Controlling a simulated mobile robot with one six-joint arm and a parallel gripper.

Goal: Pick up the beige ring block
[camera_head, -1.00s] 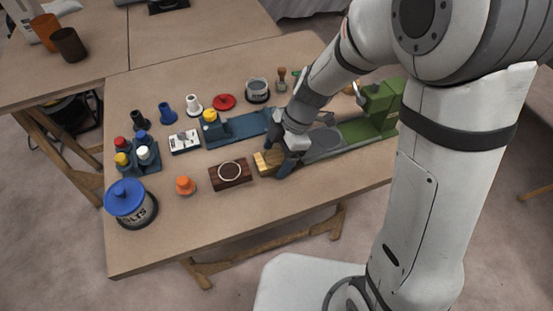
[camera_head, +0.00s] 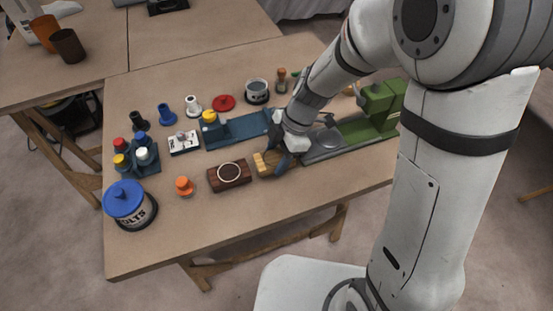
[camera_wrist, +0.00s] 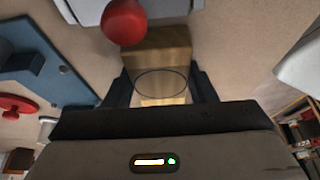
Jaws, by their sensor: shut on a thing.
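The beige ring block (camera_wrist: 158,58) is a light wooden block with a thin dark ring on its top face. It sits between the two dark fingers of my gripper (camera_wrist: 160,88) in the wrist view. In the head view, the block (camera_head: 262,164) shows at the near middle of the table, partly hidden by my gripper (camera_head: 277,160). My gripper points down and is shut on the block. The block is at table level; I cannot tell whether it touches the table.
A dark brown block with a white ring (camera_head: 230,175) lies close to the left. A blue vise-like piece (camera_head: 235,132) lies behind, and a green machine (camera_head: 378,108) stands to the right. An orange knob (camera_head: 184,186) and a blue-lidded tin (camera_head: 130,206) are further left. The table front is clear.

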